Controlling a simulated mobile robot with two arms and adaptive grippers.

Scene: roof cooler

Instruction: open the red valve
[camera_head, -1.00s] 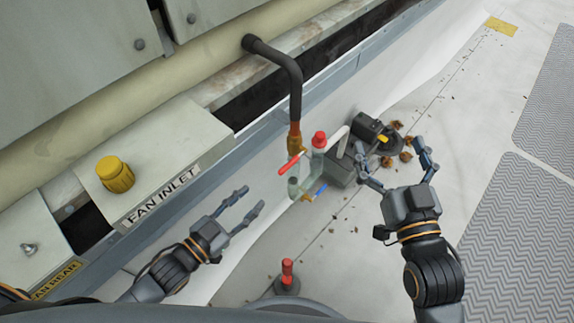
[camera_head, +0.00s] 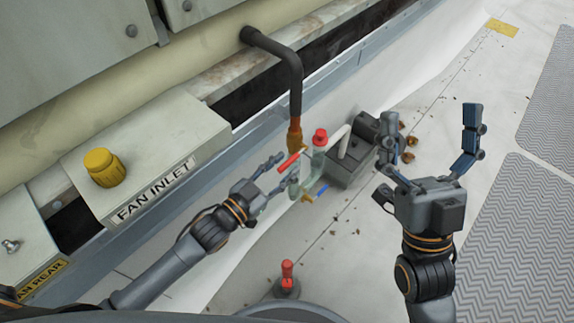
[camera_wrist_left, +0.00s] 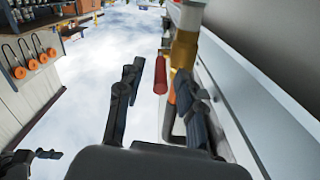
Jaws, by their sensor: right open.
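The red valve lever (camera_head: 289,161) sits on a brass fitting below a dark bent pipe, and points to the lower left. It also shows in the left wrist view (camera_wrist_left: 160,76), in the gap between the finger tips. My left gripper (camera_head: 282,170) is open at the lever's free end. Whether a finger touches the lever is unclear. In the left wrist view my left fingers (camera_wrist_left: 161,76) are spread apart. My right gripper (camera_head: 432,120) is wide open and empty, to the right of the valve, its fingers pointing up.
A red-capped clear fitting (camera_head: 319,140) and a blue lever (camera_head: 321,190) are close to the red lever. A dark pump box (camera_head: 350,160) stands just right. The FAN INLET box (camera_head: 150,150) with a yellow knob (camera_head: 104,167) is at left.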

